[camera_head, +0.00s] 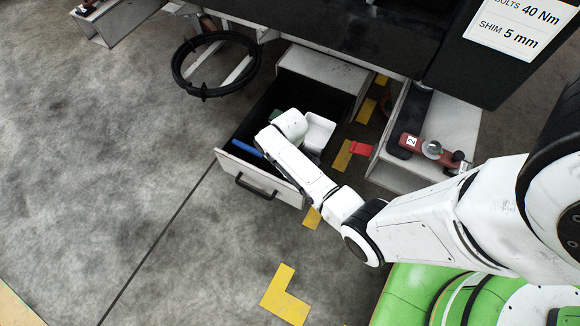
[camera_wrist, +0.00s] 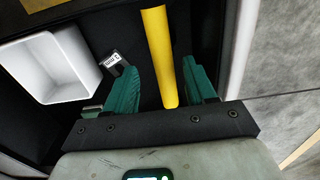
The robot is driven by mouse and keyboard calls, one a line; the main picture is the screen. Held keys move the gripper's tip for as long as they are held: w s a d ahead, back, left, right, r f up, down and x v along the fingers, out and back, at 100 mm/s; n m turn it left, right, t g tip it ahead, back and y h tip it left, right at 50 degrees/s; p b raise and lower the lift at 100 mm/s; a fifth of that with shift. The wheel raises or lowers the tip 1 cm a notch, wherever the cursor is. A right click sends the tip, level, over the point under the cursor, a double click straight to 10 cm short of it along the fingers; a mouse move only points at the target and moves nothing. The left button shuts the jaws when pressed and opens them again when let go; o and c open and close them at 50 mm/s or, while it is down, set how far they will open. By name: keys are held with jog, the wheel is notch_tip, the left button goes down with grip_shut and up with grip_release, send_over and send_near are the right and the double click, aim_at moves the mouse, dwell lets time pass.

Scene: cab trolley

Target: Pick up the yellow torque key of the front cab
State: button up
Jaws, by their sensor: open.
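A yellow bar, which looks like the handle of the yellow torque key (camera_wrist: 160,45), lies in the open drawer (camera_head: 232,168) and shows in the wrist view. My gripper (camera_wrist: 159,64) is open, its two green fingers on either side of the bar with gaps showing. I cannot tell how far the fingers are above it. In the head view my arm hides the yellow key and most of the gripper.
A white tray (camera_head: 319,133) is in the drawer, left of the gripper in the wrist view. A small labelled piece (camera_wrist: 113,58) is near the left finger. A blue bar (camera_head: 246,148) lies by the drawer front. A red tool (camera_head: 430,152) tagged 2 lies on the right shelf.

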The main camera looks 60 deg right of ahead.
jog(key=f+b, duration=0.2)
jog(key=f, duration=0.1)
jog(key=f+b, duration=0.1)
jog(key=f, duration=0.1)
jog(key=shift+a+f, duration=0.1)
jog(key=shift+a, duration=0.15)
jog(key=shift+s, duration=0.1)
grip_shut()
dwell(0.3)
